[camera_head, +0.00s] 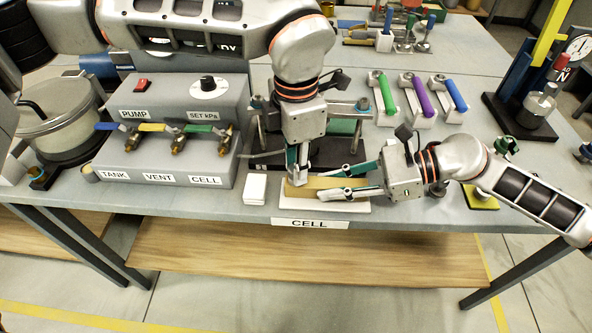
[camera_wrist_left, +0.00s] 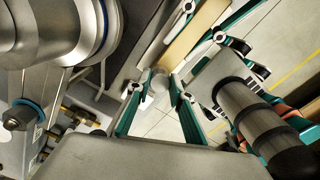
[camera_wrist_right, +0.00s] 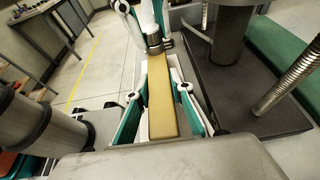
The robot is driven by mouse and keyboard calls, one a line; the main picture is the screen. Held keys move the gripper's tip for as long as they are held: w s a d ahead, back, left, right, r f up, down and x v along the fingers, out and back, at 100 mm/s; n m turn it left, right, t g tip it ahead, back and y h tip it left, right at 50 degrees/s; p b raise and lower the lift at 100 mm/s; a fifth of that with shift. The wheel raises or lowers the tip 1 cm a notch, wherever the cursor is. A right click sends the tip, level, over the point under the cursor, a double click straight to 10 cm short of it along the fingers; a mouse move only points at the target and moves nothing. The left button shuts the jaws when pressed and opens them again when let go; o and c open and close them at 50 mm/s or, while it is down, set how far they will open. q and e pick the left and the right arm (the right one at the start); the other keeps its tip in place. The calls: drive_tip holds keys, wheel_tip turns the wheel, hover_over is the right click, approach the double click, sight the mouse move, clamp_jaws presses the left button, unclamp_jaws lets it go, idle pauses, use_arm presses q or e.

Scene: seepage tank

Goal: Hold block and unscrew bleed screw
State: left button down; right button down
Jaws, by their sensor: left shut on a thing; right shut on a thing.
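The block (camera_head: 318,183) is a tan, brass-coloured bar above the white plate (camera_head: 345,207) at the bench's front edge. My right gripper (camera_head: 352,182) comes in from the right and is shut on it. The right wrist view shows the block (camera_wrist_right: 162,110) lengthwise between the two fingers. My left gripper (camera_head: 297,172) points down at the block's left end. In the left wrist view its fingers close on a small round grey metal piece, apparently the bleed screw (camera_wrist_left: 160,80), at the end of the block (camera_wrist_left: 192,38). The screw's thread is hidden.
The grey control box (camera_head: 160,175) with valves stands left, and a white pad (camera_head: 255,188) lies beside the plate. A dark stand (camera_head: 268,150) is close behind. Green, purple and blue handled tools (camera_head: 417,95) lie back right. A yellow pad (camera_head: 480,197) lies right.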

use_arm(q)
drive_tip(key=shift+s+f+n, duration=0.1)
drive_tip(key=shift+f+n, duration=0.1)
drive_tip(key=shift+n, duration=0.9)
drive_tip(key=c, duration=1.7)
unclamp_jaws()
drive_tip(key=shift+r, duration=0.25)
drive_tip(key=shift+r, duration=1.05)
drive_tip(key=m, duration=0.5)
drive_tip(key=shift+m, duration=1.1)
